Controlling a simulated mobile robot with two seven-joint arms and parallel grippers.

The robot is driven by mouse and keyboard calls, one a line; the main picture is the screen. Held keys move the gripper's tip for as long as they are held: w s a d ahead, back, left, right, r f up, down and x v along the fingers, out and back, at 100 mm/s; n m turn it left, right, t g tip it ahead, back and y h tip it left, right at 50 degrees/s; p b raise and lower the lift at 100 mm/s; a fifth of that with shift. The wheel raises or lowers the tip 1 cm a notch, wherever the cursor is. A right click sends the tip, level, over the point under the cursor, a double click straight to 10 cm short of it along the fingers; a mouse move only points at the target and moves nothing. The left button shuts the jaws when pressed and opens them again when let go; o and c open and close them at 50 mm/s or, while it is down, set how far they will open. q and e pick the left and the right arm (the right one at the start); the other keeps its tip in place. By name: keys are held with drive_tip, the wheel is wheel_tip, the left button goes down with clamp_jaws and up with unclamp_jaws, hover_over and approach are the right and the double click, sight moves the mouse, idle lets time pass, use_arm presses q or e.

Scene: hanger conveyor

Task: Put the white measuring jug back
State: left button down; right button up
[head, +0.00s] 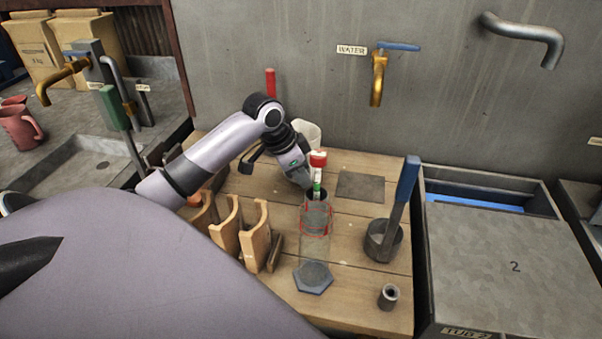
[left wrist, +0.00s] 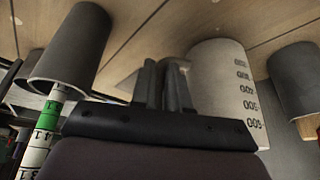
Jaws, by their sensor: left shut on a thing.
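The white measuring jug (head: 308,132) is at the back of the wooden table, partly hidden behind my left gripper in the head view. In the left wrist view the jug (left wrist: 225,90) shows its black graduation numbers, close beside the fingers. My left gripper (head: 295,170) is beside the jug. Its dark fingers (left wrist: 163,85) are nearly together, shut on what seems to be the jug's handle, mostly hidden. I cannot tell whether the jug touches the table. My right gripper is not in view.
A clear cylinder (head: 316,225) with a red-topped float stands just in front of my gripper. Wooden racks (head: 255,240) stand left. A grey cup (head: 382,241) with a blue-handled tool is right. A dark square (head: 361,187) of the tabletop is bare. A brass tap (head: 378,80) projects behind.

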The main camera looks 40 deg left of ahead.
use_arm(q)
drive_tip(key=c, duration=1.5)
unclamp_jaws()
drive_tip(key=shift+f, duration=0.15)
drive_tip(key=shift+c, duration=0.2)
drive_tip(key=o, duration=0.5)
drive_tip(key=v, duration=1.2)
drive_tip(key=shift+r, duration=0.2)
